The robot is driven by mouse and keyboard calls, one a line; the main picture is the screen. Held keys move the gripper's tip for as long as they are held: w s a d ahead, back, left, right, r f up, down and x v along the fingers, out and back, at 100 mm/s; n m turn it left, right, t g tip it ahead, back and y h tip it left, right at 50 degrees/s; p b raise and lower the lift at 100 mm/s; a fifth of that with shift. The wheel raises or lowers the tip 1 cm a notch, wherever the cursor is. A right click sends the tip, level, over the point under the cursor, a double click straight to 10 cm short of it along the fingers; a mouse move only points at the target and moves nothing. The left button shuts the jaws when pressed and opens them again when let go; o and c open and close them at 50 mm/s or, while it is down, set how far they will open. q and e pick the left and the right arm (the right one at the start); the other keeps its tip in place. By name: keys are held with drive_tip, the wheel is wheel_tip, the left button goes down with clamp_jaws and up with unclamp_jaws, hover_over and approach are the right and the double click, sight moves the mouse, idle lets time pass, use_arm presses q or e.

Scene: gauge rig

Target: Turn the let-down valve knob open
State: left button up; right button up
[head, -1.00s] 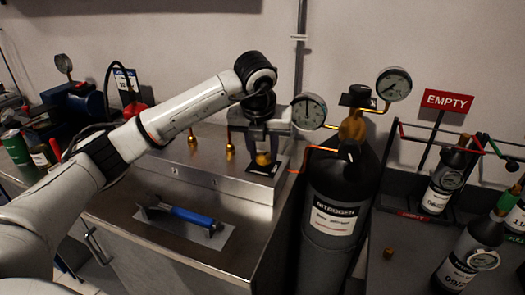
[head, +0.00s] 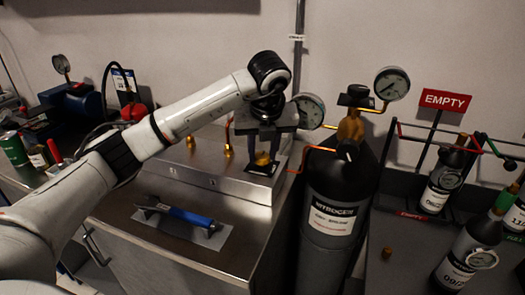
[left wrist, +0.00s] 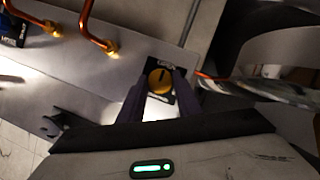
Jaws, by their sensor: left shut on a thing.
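The let-down valve knob is a small yellow-brass round knob (head: 262,159) on a dark label plate (head: 279,167), on top of the steel box at the counter's back. In the left wrist view the knob (left wrist: 160,81) shows a dark pointer line on its top. My left gripper (head: 262,151) points down over it and is shut on it, with one finger on each side (left wrist: 160,92). The fingers partly cover the plate, and its lettering is too small to read. My right gripper is in neither view.
A pressure gauge (head: 311,110) stands close right of my gripper, with copper tubing beside it. A black nitrogen cylinder (head: 333,218) stands right of the counter. A blue-handled tool (head: 191,217) lies in front of the steel box (head: 200,178). A red EMPTY sign (head: 446,100) stands farther right.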

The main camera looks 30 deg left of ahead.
use_arm(q)
drive_tip(key=o, duration=1.1)
drive_tip(key=shift+r, duration=0.15)
drive_tip(key=v, duration=1)
drive_tip(key=shift+p, duration=0.4)
drive_tip(key=shift+s, duration=0.1)
